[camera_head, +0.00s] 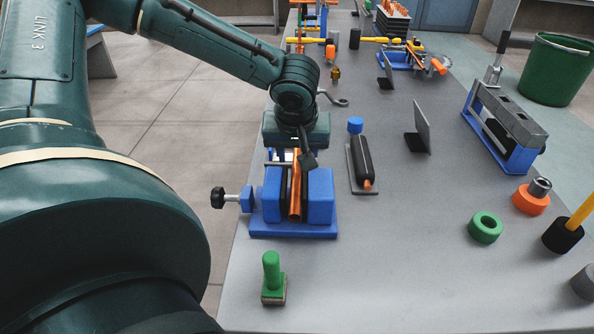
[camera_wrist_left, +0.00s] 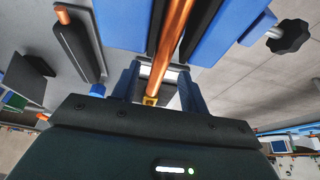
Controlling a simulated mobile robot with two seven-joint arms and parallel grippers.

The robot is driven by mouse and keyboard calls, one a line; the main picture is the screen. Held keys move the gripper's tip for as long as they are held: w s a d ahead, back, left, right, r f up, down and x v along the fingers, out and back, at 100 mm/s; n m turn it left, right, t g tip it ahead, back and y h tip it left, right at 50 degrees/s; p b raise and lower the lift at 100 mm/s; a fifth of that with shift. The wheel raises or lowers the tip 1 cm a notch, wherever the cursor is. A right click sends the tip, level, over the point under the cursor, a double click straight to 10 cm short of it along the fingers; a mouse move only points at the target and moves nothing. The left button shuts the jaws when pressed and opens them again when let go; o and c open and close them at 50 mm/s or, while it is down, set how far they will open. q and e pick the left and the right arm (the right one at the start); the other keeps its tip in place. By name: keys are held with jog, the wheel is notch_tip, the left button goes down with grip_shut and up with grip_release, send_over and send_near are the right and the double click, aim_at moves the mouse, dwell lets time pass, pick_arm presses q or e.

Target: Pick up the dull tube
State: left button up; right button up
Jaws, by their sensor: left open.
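A copper-coloured tube (camera_head: 295,200), probably the dull tube, lies between the jaws of a blue clamp (camera_head: 319,197) near the table's left edge. It also shows in the left wrist view (camera_wrist_left: 172,45), running between dark pads and blue blocks. My left gripper (camera_head: 296,160) is just above the tube's far part, pointing down. In the left wrist view my left gripper (camera_wrist_left: 158,80) is open, with a finger on each side of the tube and gaps beside it. The tube's far end is partly hidden by the gripper. My right gripper is out of view.
A green-handled stamp-like tool (camera_head: 272,275) stands in front. A green ring (camera_head: 485,227) and an orange ring (camera_head: 528,201) lie at right. The table's middle front is clear.

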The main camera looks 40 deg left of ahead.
pick_arm(q)
jog(key=shift+x, duration=0.85)
jog(key=shift+r, duration=0.1)
jog(key=shift+c, duration=0.2)
grip_shut()
